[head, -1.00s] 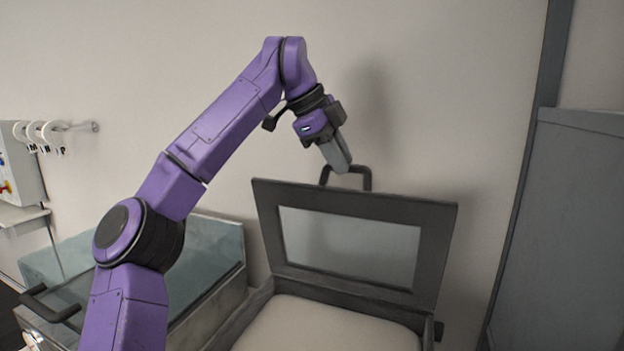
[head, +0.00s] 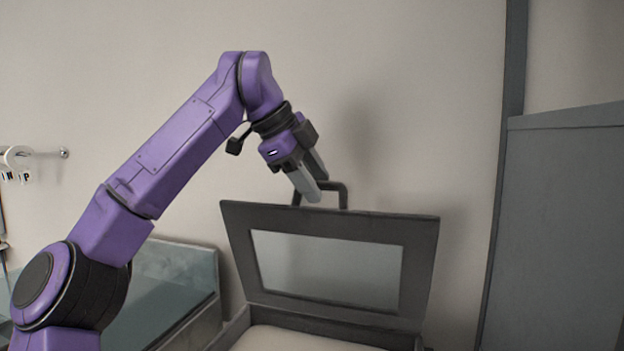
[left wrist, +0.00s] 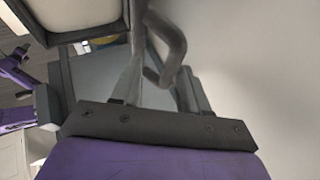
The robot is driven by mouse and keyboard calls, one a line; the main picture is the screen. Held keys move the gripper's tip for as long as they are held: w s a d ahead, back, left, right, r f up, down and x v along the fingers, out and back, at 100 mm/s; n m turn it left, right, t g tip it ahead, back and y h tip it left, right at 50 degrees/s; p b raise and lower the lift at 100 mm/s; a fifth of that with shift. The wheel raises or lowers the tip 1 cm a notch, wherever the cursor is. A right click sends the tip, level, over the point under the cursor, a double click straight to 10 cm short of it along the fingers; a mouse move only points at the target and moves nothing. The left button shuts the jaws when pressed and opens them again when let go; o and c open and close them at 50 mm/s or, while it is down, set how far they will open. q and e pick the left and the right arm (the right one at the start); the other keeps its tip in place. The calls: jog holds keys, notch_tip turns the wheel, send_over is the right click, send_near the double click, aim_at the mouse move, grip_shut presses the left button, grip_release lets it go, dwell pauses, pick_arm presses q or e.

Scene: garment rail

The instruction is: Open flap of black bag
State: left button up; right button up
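The black bag shows as a dark box-like case (head: 236,328) with a pale interior. Its flap (head: 232,235), a dark frame around a grey pane, stands raised, tilted slightly back. A dark loop handle (head: 343,197) rises from the flap's top edge and also shows in the left wrist view (left wrist: 172,45). My left gripper (head: 314,186) is at this handle, its two fingers apart. In the left wrist view the handle lies near and partly between the fingers; I cannot tell whether they touch it. My right gripper is not in view.
A glass-sided bin (head: 175,270) stands left of the bag. A tall grey cabinet (head: 560,230) is at the right. A wall rail (head: 50,153) with white hoops is at far left. The wall behind is bare, with free space above the flap.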

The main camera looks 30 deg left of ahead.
pick_arm(q)
jog(key=p+v, duration=0.2)
jog(key=v, duration=0.8)
jog(key=shift+r, duration=0.2)
jog(key=shift+a, duration=0.15)
jog(key=shift+s, duration=0.1)
